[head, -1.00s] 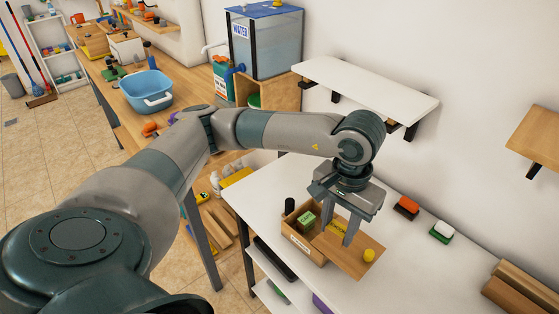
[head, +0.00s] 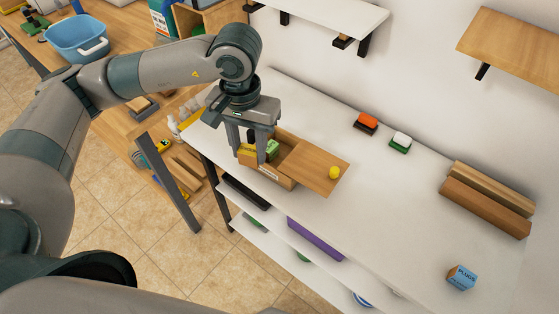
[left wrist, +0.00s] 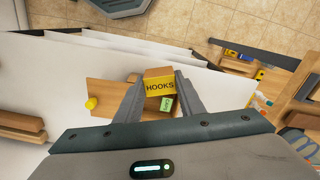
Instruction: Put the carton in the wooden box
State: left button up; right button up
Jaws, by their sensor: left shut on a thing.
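My left gripper (head: 252,148) is shut on a yellow carton. In the left wrist view the carton (left wrist: 159,87) reads HOOKS and sits between the fingertips (left wrist: 160,79). The gripper is over the left, open end of the wooden box (head: 278,179); I cannot tell how far the carton is above or inside it. A lid with a yellow knob (head: 334,172) lies drawn out to the right. A green carton (head: 272,150) is in the open part; it also shows in the left wrist view (left wrist: 166,104). My right gripper is not in view.
A blue PLUGS carton (head: 461,279) stands at the right of the white table. Wood blocks (head: 486,205) lie at right. Shelves (head: 335,17) overhang the back. The front middle of the tabletop is clear.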

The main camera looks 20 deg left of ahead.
pick_arm(q)
jog(key=shift+w+n, duration=0.15)
jog(key=shift+n, duration=0.35)
jog(key=n, duration=0.1)
jog(key=w+n, duration=0.1)
jog(key=n, duration=0.1)
jog(key=shift+d+f+b, duration=0.2)
jog(key=shift+b, duration=0.15)
jog(key=w+d+f+m+b, duration=0.1)
jog(key=w+m, duration=0.4)
jog(key=m, duration=0.8)
jog(key=w+d+f+m+b, duration=0.2)
jog(key=w+m+b, duration=0.2)
jog(key=m, duration=0.9)
jog(key=shift+w+d, duration=0.25)
jog(key=shift+w, duration=0.35)
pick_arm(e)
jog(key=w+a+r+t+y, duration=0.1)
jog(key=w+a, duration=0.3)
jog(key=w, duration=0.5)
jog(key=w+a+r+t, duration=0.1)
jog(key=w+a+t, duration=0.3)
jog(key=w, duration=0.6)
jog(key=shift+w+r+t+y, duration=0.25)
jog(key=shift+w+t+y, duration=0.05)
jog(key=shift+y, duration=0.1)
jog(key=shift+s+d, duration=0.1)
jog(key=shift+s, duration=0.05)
